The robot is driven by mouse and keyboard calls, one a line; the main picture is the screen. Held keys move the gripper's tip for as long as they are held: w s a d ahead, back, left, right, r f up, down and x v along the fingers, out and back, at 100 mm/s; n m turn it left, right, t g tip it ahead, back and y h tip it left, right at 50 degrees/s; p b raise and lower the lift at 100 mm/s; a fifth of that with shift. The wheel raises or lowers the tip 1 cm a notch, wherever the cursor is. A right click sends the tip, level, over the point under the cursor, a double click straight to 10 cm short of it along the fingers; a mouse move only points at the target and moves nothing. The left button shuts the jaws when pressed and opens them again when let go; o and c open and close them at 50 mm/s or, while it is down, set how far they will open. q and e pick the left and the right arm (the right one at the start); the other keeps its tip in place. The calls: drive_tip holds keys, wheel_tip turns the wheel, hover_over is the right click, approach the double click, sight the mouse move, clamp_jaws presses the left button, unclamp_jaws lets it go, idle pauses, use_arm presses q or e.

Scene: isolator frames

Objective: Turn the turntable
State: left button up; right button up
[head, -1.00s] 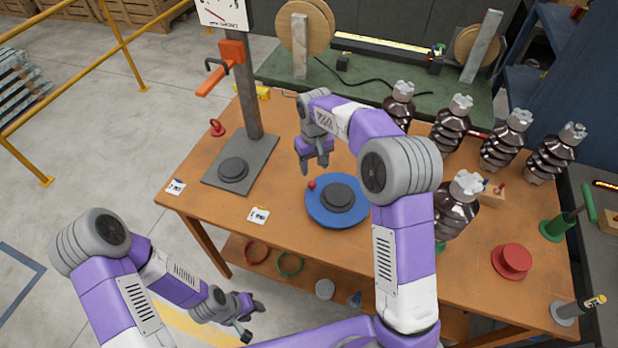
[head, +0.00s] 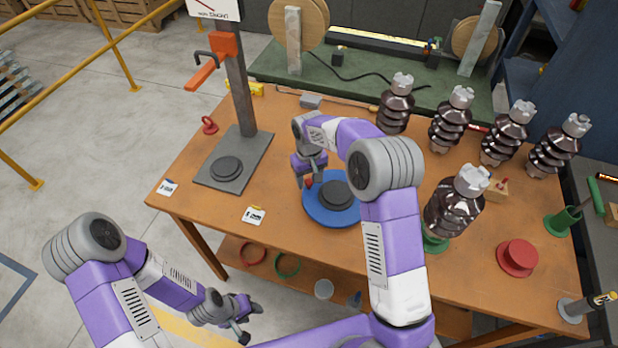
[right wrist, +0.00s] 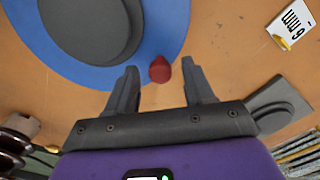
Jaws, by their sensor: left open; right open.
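The turntable is a blue disc (head: 318,212) with a dark grey round pad (head: 337,194) on it, lying on the wooden table. A small red knob (head: 308,182) stands at its rim. My right gripper (head: 308,180) is open and low at the knob. In the right wrist view, the red knob (right wrist: 160,69) lies between the two fingertips (right wrist: 160,75), closer to the left finger, with the blue disc (right wrist: 165,20) just beyond. Whether a finger touches the knob I cannot tell. My left gripper (head: 248,318) is open and empty, away from the table at lower left.
A grey press stand (head: 232,170) stands left of the turntable. Several dark ribbed insulators (head: 452,205) stand right and behind. A red flanged part (head: 517,257) lies at right. White cards (head: 254,215) lie along the front edge. The table between stand and turntable is clear.

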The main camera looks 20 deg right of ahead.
clamp_jaws()
drive_tip(key=shift+s+a, duration=0.1)
idle(0.4)
